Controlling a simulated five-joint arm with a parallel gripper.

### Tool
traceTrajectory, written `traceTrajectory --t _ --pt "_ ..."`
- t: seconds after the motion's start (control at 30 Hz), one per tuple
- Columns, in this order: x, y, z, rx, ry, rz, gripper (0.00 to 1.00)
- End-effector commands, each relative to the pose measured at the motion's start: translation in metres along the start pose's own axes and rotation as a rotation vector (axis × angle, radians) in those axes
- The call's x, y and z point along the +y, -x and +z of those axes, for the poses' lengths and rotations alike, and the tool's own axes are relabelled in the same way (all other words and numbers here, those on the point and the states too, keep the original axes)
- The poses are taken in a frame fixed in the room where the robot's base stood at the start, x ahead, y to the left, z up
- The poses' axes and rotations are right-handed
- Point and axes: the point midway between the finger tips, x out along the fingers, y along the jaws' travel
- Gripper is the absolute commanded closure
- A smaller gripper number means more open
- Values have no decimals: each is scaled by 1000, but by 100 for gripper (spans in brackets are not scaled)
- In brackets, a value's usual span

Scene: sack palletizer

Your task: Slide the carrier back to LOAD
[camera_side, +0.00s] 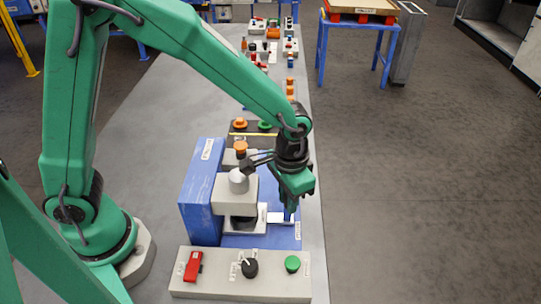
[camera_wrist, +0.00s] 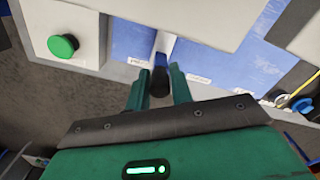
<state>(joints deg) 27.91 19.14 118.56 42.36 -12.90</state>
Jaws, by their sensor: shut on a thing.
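The carrier (camera_side: 262,225) is a pale, low slide on the blue station base (camera_side: 262,241), partly under the grey press head (camera_side: 235,190). My gripper (camera_side: 289,214) is at its right end, low over the right part of the base. In the wrist view, my gripper (camera_wrist: 160,72) has one finger on each side of the carrier's dark handle (camera_wrist: 159,82), and is shut on it. Small white labels (camera_wrist: 199,79) lie beside the fingers, too small to read. The far part of the carrier is hidden under the head.
A grey control panel (camera_side: 220,287) with a red switch (camera_side: 193,266), a black knob (camera_side: 249,267) and a green button (camera_side: 292,264) stands in front. A tall blue wall (camera_side: 200,190) bounds the station's left. Other fixtures stand behind. The bench edge is close on the right.

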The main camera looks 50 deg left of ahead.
Motion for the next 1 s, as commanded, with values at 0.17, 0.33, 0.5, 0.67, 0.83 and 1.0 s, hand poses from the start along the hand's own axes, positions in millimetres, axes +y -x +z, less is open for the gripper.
traceTrajectory --t 0.17,0.33,0.5,0.67,0.83,1.0 --pt "-8 1 -6 4 2 1 98" --pt "-15 1 -10 4 2 1 98" --pt "-22 1 -14 5 3 1 98" --pt "-29 1 -18 6 1 1 98" --pt "-36 1 -23 6 2 1 98" --pt "-44 1 -27 5 2 1 98"
